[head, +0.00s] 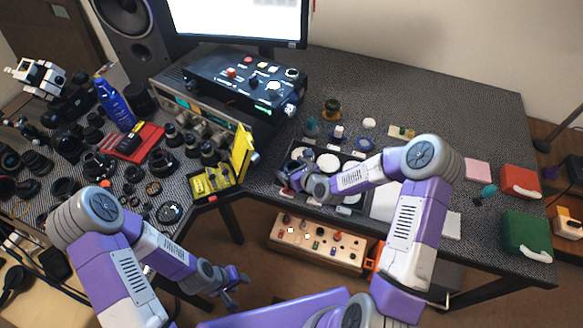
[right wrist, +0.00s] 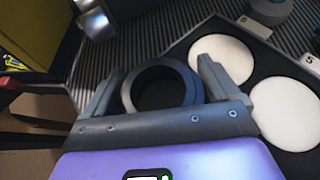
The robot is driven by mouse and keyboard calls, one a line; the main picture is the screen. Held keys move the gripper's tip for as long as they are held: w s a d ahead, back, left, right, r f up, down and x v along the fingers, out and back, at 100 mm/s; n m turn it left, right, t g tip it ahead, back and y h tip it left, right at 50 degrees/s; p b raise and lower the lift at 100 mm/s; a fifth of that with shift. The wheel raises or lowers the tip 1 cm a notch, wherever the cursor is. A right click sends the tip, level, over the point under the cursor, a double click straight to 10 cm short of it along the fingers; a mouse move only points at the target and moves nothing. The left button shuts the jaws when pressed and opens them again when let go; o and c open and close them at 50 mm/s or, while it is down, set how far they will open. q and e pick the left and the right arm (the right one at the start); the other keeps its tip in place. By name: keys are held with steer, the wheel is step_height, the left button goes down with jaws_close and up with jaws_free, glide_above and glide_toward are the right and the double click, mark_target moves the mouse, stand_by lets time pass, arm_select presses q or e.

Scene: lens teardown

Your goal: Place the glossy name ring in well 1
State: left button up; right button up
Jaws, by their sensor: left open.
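My right gripper (head: 291,184) is over the left side of the dark tray in the head view. In the right wrist view, its two fingers (right wrist: 160,72) stand against both sides of a dark ring (right wrist: 160,73) with a shiny rim. It looks gripped; no lettering on it can be made out, and the gripper hides it in the head view. The tray (right wrist: 190,42) has round wells with white floors, one well (right wrist: 222,60) just right of the ring. My left gripper (head: 237,285) is open and empty, low in front of the table.
A yellow box (head: 215,180) stands left of the tray. Lens parts and a red tray (head: 138,141) crowd the table's left side. A wooden parts box (head: 318,245) is below the front edge. Red (head: 520,181) and green (head: 527,236) bins stand right.

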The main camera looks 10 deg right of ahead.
steer(key=shift+o, duration=0.7)
steer(key=shift+r, duration=0.25)
steer(key=p+v, duration=0.3)
steer(key=v, duration=0.9)
steer(key=shift+f, duration=0.1)
